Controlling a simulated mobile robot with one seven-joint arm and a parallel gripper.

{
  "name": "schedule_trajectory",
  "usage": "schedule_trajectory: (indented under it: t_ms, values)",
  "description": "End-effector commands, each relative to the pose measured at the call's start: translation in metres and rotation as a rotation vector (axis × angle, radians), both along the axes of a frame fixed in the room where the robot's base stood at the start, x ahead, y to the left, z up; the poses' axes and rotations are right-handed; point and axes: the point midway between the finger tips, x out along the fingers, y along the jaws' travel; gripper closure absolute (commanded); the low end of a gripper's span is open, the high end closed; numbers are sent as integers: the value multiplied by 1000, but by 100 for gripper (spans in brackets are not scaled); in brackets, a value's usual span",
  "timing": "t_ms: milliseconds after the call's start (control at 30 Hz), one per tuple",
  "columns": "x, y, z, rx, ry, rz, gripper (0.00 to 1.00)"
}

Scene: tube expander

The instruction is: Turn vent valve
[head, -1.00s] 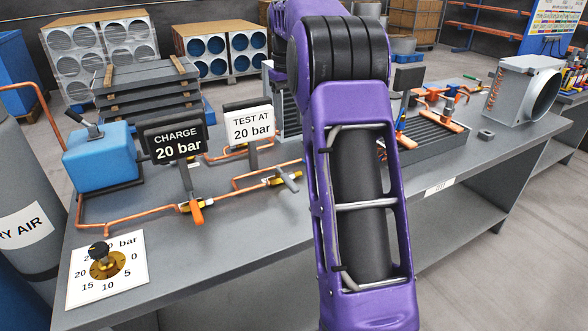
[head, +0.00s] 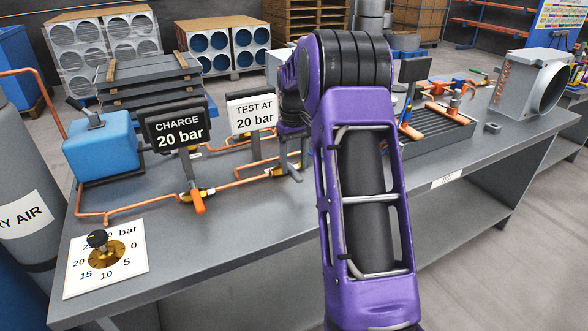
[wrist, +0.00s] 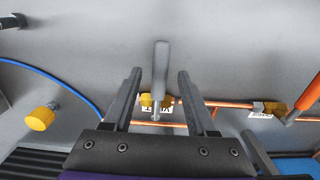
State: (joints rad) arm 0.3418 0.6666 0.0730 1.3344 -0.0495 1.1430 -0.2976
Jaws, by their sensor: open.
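In the wrist view a grey-handled valve with a yellow body (wrist: 146,100) sits on the copper line. Its lever (wrist: 160,65) points away from my gripper's base. A small white label lies by the yellow body, partly covered. My gripper (wrist: 159,75) is open, with one finger on each side of the lever. I see a gap on both sides and cannot tell the height difference.
An orange-handled valve (head: 197,200) stands to the left by the CHARGE 20 bar sign (head: 179,130). The TEST AT 20 bar sign (head: 251,112) is close to my gripper. A blue box (head: 101,147) and a dial knob (head: 98,241) are further left.

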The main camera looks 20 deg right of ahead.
Motion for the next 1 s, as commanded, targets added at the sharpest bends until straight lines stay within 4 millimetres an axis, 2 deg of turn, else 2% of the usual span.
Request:
schedule_trajectory:
  t_ms: [133,467,767,800,1000]
  values:
    - [0,0,-12,0,0,0,43]
    - [0,0,-15,-1,-1,0,43]
    - [0,0,-15,-1,-1,0,96]
    - [0,0,-15,-1,-1,0,100]
    - [0,0,-15,-1,-1,0,100]
